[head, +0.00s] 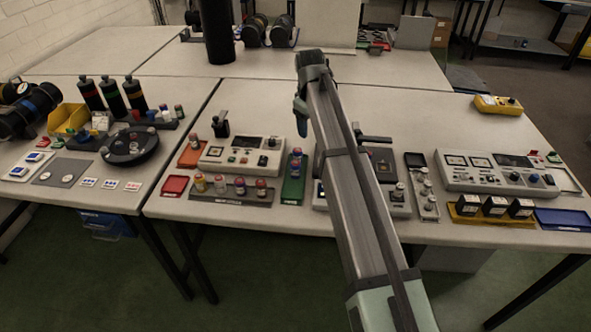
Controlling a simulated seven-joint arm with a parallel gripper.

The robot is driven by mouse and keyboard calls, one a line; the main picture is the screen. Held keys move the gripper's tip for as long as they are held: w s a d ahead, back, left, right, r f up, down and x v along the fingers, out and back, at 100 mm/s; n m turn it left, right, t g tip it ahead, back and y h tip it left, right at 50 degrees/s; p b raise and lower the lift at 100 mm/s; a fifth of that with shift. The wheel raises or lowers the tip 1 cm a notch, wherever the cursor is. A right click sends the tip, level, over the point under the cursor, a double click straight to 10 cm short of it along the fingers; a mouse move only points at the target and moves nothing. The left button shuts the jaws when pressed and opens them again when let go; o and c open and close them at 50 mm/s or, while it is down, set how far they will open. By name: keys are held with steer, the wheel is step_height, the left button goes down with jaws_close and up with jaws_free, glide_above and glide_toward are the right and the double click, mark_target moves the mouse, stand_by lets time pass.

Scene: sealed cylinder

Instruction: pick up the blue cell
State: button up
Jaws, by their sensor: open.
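Several small cylinders with coloured tops stand in a dark rack (229,201) at the front middle of the table in the head view. The rightmost cylinder (261,187) looks darker than the others, but its colour is too small to be sure of. Another small cylinder (195,142) stands at the orange tray (188,157), and one more (297,155) at the green tray (291,191). I cannot tell which of these is the blue cell.
A beige device (235,154) stands behind the rack, and a larger one (508,170) stands at the right. A red tray (174,186), a blue tray (565,220) and black blocks (495,206) lie near the front edge. A round black carousel (133,148) is at left.

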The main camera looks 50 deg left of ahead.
steer(key=g+h, duration=0.1)
steer(key=g, duration=0.1)
glide_above(295, 162)
steer(key=f, duration=0.2)
step_height(295, 162, down, 13)
steer(key=shift+s+f, duration=0.1)
stand_by(0.3)
steer(key=shift+c, duration=0.2)
steer(key=c, duration=1.1)
